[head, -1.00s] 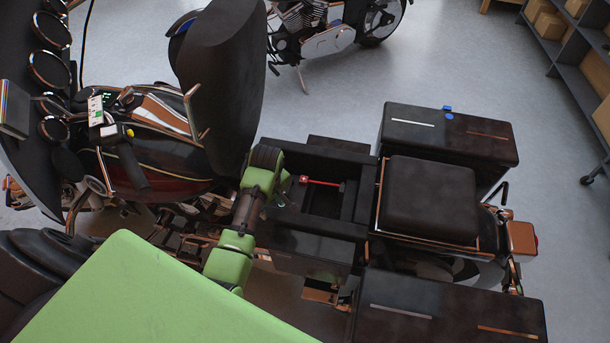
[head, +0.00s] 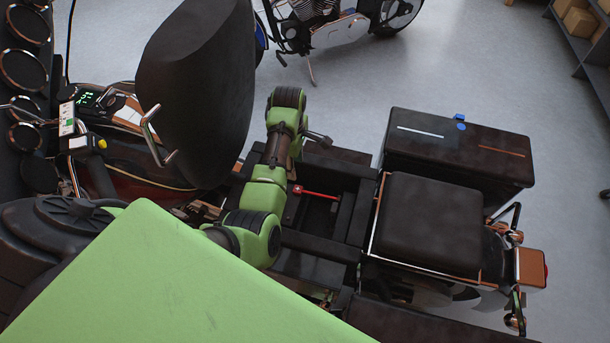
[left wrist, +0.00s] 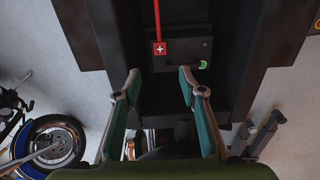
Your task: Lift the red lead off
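The red lead (head: 315,193) lies across the dark open bay (head: 335,213) of the motorcycle, under the raised seat. In the left wrist view the lead (left wrist: 157,18) runs down to a red end with a white plus (left wrist: 159,48), seated on a dark block (left wrist: 182,54). My left gripper (head: 318,137) is over the far side of the bay in the head view. In the left wrist view its fingers (left wrist: 160,82) are spread wide and empty, with the red end beyond them, between their tips in the picture. My right gripper is out of view.
The raised dark seat (head: 198,85) stands left of the bay. A rear seat (head: 430,222) and a side case (head: 455,145) flank it on the right. Another motorcycle (head: 335,30) stands behind on clear grey floor (head: 430,75). A green light (left wrist: 203,64) shows by the block.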

